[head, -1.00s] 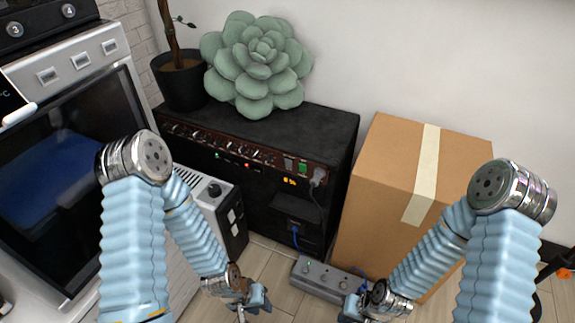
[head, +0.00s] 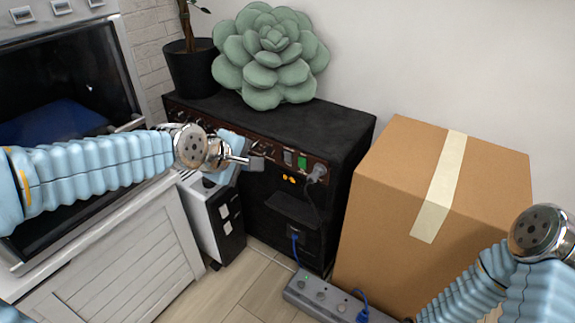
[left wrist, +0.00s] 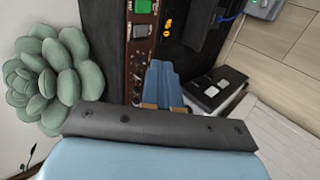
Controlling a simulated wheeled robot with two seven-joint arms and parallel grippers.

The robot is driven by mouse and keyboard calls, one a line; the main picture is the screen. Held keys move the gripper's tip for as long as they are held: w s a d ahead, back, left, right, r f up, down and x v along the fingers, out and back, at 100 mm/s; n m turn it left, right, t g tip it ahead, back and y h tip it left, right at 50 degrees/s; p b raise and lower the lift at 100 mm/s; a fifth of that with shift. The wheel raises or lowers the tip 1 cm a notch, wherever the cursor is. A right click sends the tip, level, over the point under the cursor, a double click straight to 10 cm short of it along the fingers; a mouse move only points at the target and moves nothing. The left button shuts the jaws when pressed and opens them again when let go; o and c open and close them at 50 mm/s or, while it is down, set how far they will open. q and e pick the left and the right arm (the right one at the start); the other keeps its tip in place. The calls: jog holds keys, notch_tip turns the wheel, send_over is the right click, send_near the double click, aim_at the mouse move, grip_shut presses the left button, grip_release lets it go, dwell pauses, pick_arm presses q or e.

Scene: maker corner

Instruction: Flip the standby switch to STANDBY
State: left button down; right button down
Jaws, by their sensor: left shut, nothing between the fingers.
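The black amplifier (head: 345,125) stands against the wall with its brown control panel facing me. Near the panel's right end are a dark grey rocker switch (head: 287,158) and a green-lit rocker switch (head: 302,161). Both also show in the left wrist view, the dark one (left wrist: 141,31) and the green one (left wrist: 143,7). Their labels are too small to read, so I cannot tell which is marked standby. My left gripper (head: 257,163) is shut and empty, just left of the dark rocker in the picture; contact is not clear. My right gripper is out of view.
A grey plug (head: 316,174) sits right of the switches. A succulent (head: 268,58) and a potted plant stand on top. A cardboard box (head: 400,190) stands to the right, a power strip (head: 320,294) lies on the floor, and a white-and-black unit (head: 215,220) stands left.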

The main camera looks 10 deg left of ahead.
pick_arm(q)
jog(key=shift+s+r, duration=0.1)
jog(key=shift+r, duration=0.15)
jog(key=shift+f, duration=0.1)
jog(key=b, duration=0.2)
send_near(287, 159)
jog(key=s+f+x, duration=0.1)
jog(key=x, duration=0.4)
jog(key=shift+w+d+r, duration=0.1)
jog(key=shift+w+r, duration=0.1)
jog(key=shift+w, duration=0.5)
